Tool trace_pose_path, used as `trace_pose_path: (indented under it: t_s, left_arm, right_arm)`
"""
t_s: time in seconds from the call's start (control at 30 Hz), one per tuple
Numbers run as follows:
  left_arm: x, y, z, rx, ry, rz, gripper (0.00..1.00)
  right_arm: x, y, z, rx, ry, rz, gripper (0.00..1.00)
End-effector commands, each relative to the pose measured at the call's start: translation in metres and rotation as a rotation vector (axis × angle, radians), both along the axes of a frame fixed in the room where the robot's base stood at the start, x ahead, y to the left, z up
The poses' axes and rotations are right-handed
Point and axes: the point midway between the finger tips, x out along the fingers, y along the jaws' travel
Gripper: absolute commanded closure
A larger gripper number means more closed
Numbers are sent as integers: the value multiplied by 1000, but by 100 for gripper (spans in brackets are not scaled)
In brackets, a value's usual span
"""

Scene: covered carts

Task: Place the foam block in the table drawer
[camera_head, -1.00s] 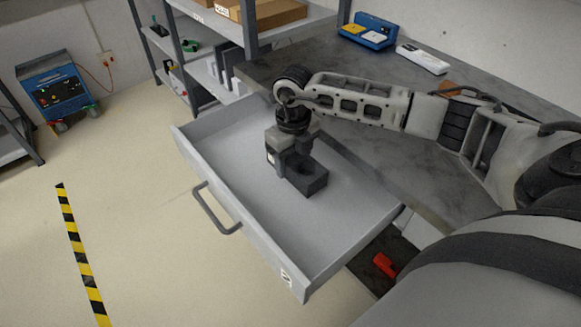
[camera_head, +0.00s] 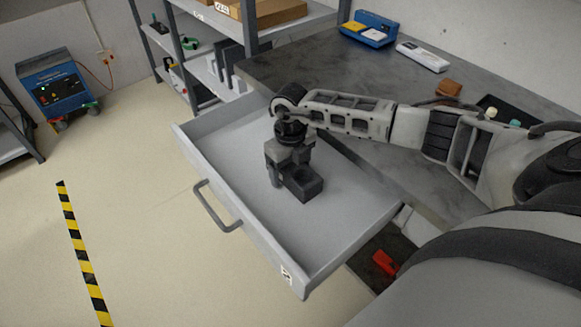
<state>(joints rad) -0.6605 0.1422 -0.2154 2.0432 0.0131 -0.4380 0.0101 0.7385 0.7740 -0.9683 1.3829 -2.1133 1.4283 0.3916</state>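The foam block looks to be the dark grey block (camera_head: 304,186) with a recess in its top, inside the pulled-out table drawer (camera_head: 240,145). It is low over the drawer floor; I cannot tell whether it touches it. My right gripper (camera_head: 283,172) points down over the drawer at the block's left end. One finger shows at the left of the block and the other is mostly hidden, so whether it grips the block is unclear. My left gripper is not in view.
The table top (camera_head: 300,68) lies behind the drawer, with a blue device (camera_head: 369,30), a white device (camera_head: 423,57) and a brown item (camera_head: 448,88). Shelving (camera_head: 243,45) stands at the back left. A red item (camera_head: 385,262) lies near the drawer's right corner.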

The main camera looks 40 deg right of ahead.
Motion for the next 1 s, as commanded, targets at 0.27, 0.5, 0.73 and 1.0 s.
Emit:
trace_pose_path:
  t_s: [0.27, 0.5, 0.73, 1.0]
  left_arm:
    - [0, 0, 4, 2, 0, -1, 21]
    - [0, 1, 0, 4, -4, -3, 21]
    - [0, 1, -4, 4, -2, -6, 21]
    - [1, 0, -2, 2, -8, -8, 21]
  right_arm:
    - [0, 0, 5, 0, 0, 0, 24]
    - [2, -1, 40, 0, -7, 0, 24]
    - [1, 0, 89, -1, -6, 1, 24]
    - [0, 0, 121, 0, -1, -1, 24]
